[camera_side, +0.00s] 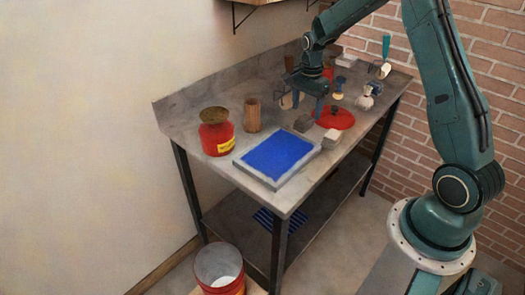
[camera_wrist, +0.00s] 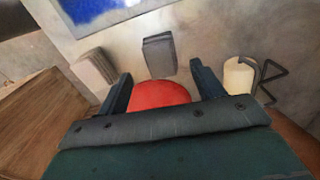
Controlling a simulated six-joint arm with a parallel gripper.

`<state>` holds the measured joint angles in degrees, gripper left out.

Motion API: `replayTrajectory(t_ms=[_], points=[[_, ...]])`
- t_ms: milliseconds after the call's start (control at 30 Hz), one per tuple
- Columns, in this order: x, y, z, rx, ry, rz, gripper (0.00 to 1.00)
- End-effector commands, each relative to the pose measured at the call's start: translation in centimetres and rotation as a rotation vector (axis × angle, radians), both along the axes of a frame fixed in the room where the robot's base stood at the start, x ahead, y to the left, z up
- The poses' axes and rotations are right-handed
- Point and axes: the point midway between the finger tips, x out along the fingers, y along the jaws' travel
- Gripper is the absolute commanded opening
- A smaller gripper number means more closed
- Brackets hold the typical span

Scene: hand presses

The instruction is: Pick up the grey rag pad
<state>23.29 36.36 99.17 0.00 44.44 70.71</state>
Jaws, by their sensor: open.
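A dark grey pad (camera_side: 303,123), which looks like the grey rag pad, lies on the table just beyond the far corner of the blue-topped slab. In the wrist view the dark grey pad (camera_wrist: 159,55) lies ahead of my fingertips, near the middle. A paler grey stack (camera_wrist: 95,68) lies to its left; it also shows in the side view (camera_side: 332,138). My gripper (camera_wrist: 160,76) is open and empty, with the red disc (camera_wrist: 158,94) seen between its fingers. In the side view my gripper (camera_side: 305,98) is above the table, behind the dark pad, and apart from it.
The blue-topped slab (camera_side: 277,157) lies at the table's front. A red tin (camera_side: 216,133) and a brown cylinder (camera_side: 252,115) stand left. A cream cylinder (camera_wrist: 238,76) with a black wire handle lies right of my fingers in the wrist view. Several tools crowd the far end.

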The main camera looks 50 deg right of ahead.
Motion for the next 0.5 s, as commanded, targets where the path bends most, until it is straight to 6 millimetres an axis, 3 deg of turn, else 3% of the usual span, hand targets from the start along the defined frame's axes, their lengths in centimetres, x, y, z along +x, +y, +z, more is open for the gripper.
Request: replayTrajectory(t_ms=[167, 500], points=[[0.0, 0.0, -0.5, 0.001, 0.002, 0.0, 0.67], [0.3, 0.1, -4.1, 0.001, 0.003, 0.0, 0.67]])
